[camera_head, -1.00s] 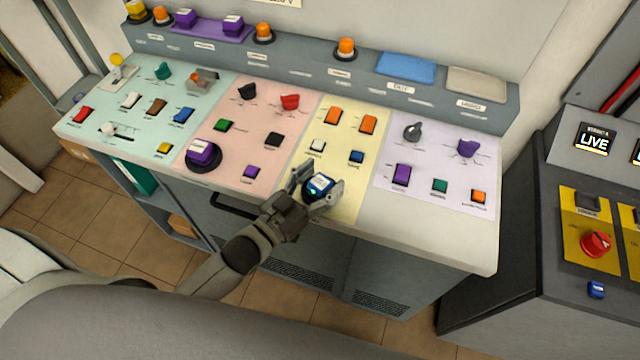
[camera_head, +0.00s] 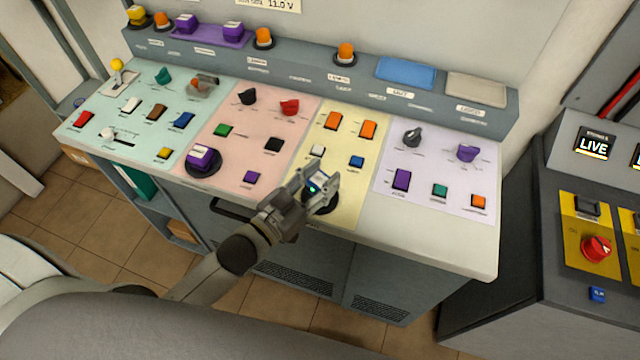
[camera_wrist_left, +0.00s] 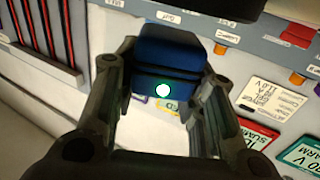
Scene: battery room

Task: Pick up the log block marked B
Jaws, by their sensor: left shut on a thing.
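My left gripper (camera_head: 316,189) is shut on a small blue block, the log block (camera_wrist_left: 170,52), above the yellow panel section. In the left wrist view the block sits between the two fingers, with a bright white-green light on its near face. In the head view the fingers hide most of the block, and I cannot read its mark. A dark round pad (camera_head: 322,206) shows beneath the gripper. My right gripper is not in view.
A sloped console (camera_head: 432,233) carries several coloured buttons and knobs around the gripper. A purple block (camera_head: 202,158) sits on another round pad to the left. At the back ledge are a blue pad (camera_head: 405,71) and a beige pad (camera_head: 477,88). A dark cabinet with a red knob (camera_head: 596,248) stands right.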

